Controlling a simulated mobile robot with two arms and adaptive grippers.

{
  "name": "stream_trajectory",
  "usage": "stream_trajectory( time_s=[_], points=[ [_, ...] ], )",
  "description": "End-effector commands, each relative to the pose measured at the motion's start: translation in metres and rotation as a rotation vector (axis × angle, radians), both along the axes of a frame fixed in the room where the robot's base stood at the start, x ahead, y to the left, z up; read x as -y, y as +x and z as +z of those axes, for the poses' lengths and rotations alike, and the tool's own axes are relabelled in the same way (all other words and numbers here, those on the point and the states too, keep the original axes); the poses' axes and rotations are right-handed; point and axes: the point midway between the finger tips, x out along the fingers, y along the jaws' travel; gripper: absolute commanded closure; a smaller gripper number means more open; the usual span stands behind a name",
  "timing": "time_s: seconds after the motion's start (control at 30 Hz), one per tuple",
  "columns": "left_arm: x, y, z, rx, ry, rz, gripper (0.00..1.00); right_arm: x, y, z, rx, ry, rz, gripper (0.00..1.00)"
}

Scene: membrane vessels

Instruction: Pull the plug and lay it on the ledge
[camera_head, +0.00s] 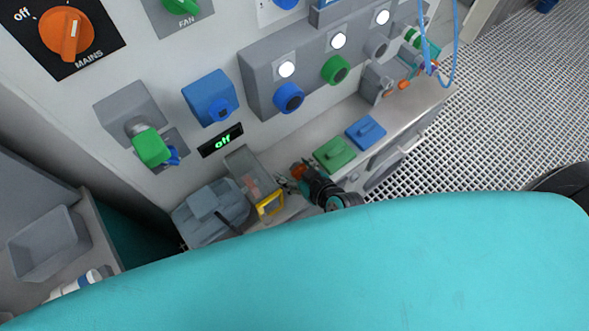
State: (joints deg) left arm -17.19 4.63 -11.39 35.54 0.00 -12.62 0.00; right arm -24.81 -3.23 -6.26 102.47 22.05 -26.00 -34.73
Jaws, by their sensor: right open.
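A green plug (150,147) sits at a grey socket box (130,112) on the wall panel, at the left. A blue piece (173,156) shows just behind it. The ledge (375,165) runs along the foot of the panel. My right gripper (284,184) is small and partly hidden, low over the ledge. It is open, well to the right of the green plug and apart from it. My left gripper is out of view.
A grey lidded box (210,213), a clear case with a yellow frame (270,204), a green block (335,152) and a blue block (366,131) stand along the ledge. A blue socket box (209,97) is right of the plug. My turquoise arm link covers the foreground.

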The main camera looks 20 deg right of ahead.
Motion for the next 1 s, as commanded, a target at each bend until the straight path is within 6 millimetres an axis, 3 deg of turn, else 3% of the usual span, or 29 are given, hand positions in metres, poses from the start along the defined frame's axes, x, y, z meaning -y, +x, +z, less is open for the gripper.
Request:
stream_trajectory(
  time_s=[0.27, 0.7, 1.0],
  points=[
    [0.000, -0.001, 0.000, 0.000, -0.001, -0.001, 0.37, 0.003, -0.009, 0.005, -0.002, -0.001, 0.000, 0.28],
    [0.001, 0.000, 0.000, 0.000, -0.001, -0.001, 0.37, 0.027, -0.076, 0.054, -0.002, -0.001, 0.001, 0.28],
    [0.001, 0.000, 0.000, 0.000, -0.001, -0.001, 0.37, 0.034, -0.093, 0.068, -0.001, 0.000, 0.000, 0.28]
  ],
)
